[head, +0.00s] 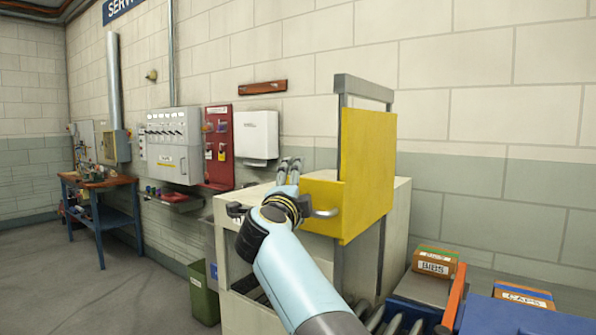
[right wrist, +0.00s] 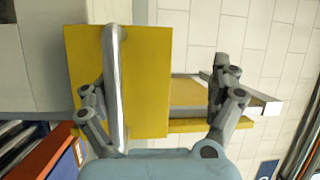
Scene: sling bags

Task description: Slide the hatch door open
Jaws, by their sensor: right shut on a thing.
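The hatch door is a yellow panel (head: 368,170) on the pale cabinet, running up along a grey upright frame (head: 364,88). Its grey bar handle (head: 327,212) shows low on the yellow front. My right gripper (head: 288,192) is at that handle, partly hidden by my own arm. In the right wrist view my right gripper (right wrist: 157,85) has its fingers spread, with the bar handle (right wrist: 115,70) between them, close beside the left finger. The yellow door (right wrist: 147,60) fills the space behind. My left gripper is not in view.
The pale cabinet (head: 400,205) stands close to the tiled wall. At the lower right are a BIBS box (head: 435,262), a CAPS box (head: 523,298) and a blue surface. A green bin (head: 204,293) stands at left, and a blue workbench (head: 100,210) farther back.

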